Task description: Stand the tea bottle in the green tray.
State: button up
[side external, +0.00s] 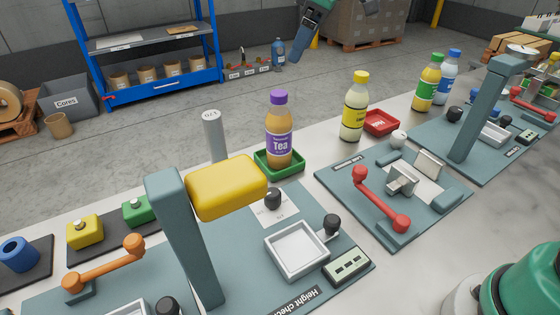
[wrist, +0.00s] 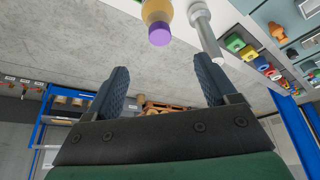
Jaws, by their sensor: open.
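The tea bottle (side external: 279,135), amber with a purple label and purple cap, stands upright in the green tray (side external: 262,162) in the side view. Its base is partly hidden by the tray's near rim. In the wrist view the bottle (wrist: 157,12) shows at the top, cap towards me, beyond my fingertips. My gripper (wrist: 160,75) is open, with nothing between its fingers. In the side view its end (side external: 297,50) hangs at the top edge, apart from the bottle and above its cap.
A grey post (side external: 215,138) marked 170 stands just left of the bottle. A yellow-headed height-check stand (side external: 226,186) is in front. A yellow-capped bottle (side external: 353,112) and a red tray (side external: 381,123) stand to the right. A blue shelf (side external: 150,88) stands behind the bench.

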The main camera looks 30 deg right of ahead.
jog(key=s+d+f+m+t+h, duration=0.1)
jog(key=s+f+m, duration=0.3)
jog(key=s, duration=0.4)
jog(key=s+d+f+m+t+h, duration=0.2)
jog(key=s+d+f+m, duration=0.1)
jog(key=s+f, duration=0.3)
jog(key=s+m, duration=0.1)
jog(key=s, duration=0.1)
jog(key=shift+s+f+t, duration=0.35)
jog(key=shift+f+t, duration=0.05)
jog(key=shift+d, duration=0.1)
